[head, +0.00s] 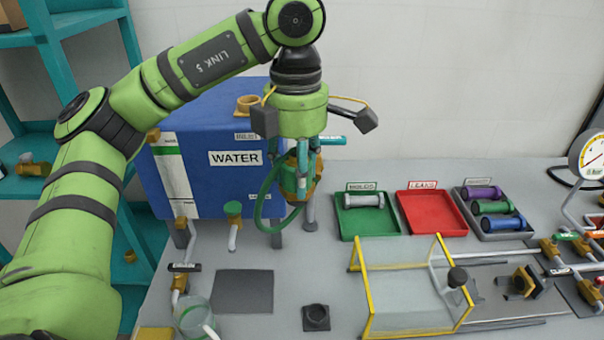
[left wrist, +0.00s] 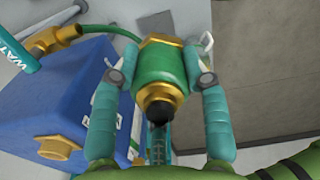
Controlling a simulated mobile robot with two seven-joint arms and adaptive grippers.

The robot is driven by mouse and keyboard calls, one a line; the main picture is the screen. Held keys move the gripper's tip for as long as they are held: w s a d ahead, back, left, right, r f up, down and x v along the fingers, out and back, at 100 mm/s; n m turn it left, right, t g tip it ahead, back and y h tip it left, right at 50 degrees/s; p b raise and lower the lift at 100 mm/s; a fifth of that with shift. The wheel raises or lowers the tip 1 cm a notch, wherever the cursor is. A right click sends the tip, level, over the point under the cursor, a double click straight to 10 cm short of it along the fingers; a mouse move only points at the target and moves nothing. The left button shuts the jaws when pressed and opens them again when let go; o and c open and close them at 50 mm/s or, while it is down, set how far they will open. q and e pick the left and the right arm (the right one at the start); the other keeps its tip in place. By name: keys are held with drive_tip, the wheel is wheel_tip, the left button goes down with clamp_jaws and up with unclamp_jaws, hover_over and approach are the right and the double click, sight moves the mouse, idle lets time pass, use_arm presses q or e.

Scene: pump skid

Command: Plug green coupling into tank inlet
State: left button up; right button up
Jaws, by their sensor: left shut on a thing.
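The green coupling (head: 289,180), with brass-coloured ends, hangs in my left gripper (head: 302,168) in front of the right side of the blue tank (head: 215,180) marked WATER. A green hose (head: 260,205) loops down from the coupling. A brass fitting (head: 249,103) stands on the tank top; I cannot tell which fitting is the tank inlet. My right gripper is not in view.
To the right are a green tray (head: 367,230), a red tray (head: 430,222) and a grey tray (head: 490,235) with several cylinders. A yellow-framed clear guard (head: 410,310) stands in front. A dark mat (head: 243,292) lies bare.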

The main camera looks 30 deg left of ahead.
use_arm(q)
drive_tip(key=a+r+p, duration=0.4)
drive_tip(key=r+p, duration=0.8)
drive_tip(key=r, duration=0.3)
drive_tip(key=w+a, duration=1.3)
drive_tip(key=a, duration=0.2)
drive_tip(key=shift+w+a+b, duration=0.25)
drive_tip(key=shift+w+b, duration=0.1)
drive_tip(key=shift+f, duration=0.1)
